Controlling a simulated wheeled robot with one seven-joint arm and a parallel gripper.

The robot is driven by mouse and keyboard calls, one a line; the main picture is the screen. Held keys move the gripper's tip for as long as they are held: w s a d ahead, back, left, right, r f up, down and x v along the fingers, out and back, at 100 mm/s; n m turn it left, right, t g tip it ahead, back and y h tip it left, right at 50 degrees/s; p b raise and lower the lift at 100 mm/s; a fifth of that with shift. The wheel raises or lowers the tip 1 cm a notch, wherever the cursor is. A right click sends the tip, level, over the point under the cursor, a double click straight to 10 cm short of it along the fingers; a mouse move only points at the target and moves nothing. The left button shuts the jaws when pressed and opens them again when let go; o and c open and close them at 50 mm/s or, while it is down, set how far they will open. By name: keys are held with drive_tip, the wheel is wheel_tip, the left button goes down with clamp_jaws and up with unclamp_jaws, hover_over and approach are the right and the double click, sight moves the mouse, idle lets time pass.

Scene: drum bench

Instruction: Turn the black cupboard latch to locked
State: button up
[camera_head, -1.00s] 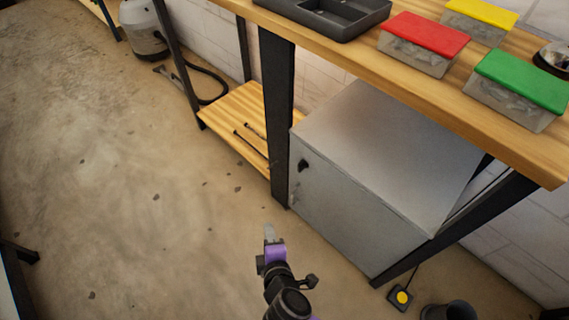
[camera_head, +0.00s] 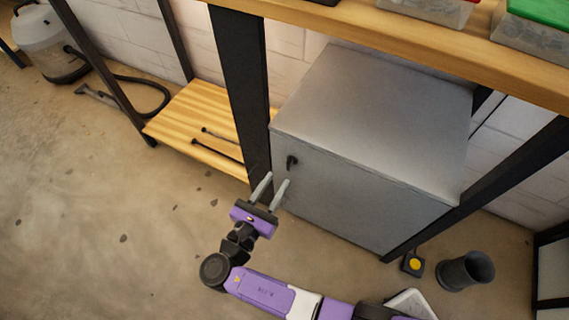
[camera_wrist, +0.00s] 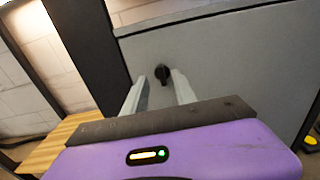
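The black latch (camera_head: 291,161) is a small knob on the front of the grey metal cupboard (camera_head: 372,119), near its upper left corner. It also shows in the wrist view (camera_wrist: 161,73), straight ahead and between my two fingers. My gripper (camera_head: 271,187) is open, its two pale fingers apart and pointing at the cupboard front. In the head view the fingertips are a little below and left of the latch. Nothing is between the fingers, and they appear short of the latch. The latch's exact turn is hard to tell at this size.
A black bench leg (camera_head: 240,90) stands close left of the cupboard, near my gripper. A wooden shelf (camera_head: 190,115) with dark rods is further left. The wooden bench top (camera_head: 420,38) overhangs the cupboard. A yellow-button box (camera_head: 412,264) and a dark cup (camera_head: 466,271) stand on the floor at right.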

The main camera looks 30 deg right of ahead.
sight(288, 164)
drive_tip(key=b+x, duration=0.1)
drive_tip(key=x, duration=0.5)
drive_tip(key=shift+w+d, duration=0.25)
drive_tip(key=shift+d, duration=0.05)
drive_tip(key=shift+c, duration=0.4)
clamp_jaws()
